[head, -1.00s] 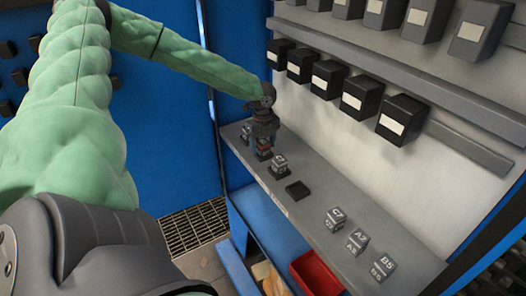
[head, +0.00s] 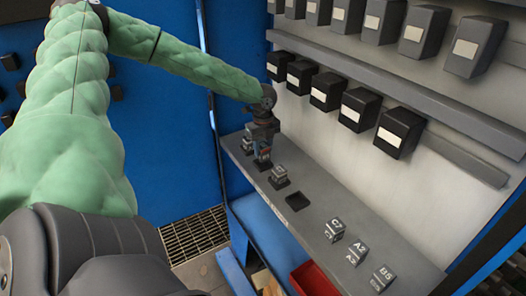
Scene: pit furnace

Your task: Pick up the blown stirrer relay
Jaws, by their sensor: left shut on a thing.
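My left gripper (head: 262,142) reaches down over the far end of the grey shelf (head: 318,228). It is shut on a small relay (head: 265,153) with a reddish part, which stands at or just above a dark socket; I cannot tell whether it is clear of it. A grey relay (head: 279,174) sits in the socket just nearer. An empty dark socket (head: 297,199) follows. Which relay is the blown one cannot be read from here. My right gripper is not in view.
Grey cubes marked C7 (head: 334,229), A2 (head: 357,253) and B5 (head: 382,278) stand on the near shelf. Black boxes (head: 360,108) with pale labels hang in rows above. A red bin (head: 314,279) is below the shelf edge. A floor grate (head: 196,236) lies left.

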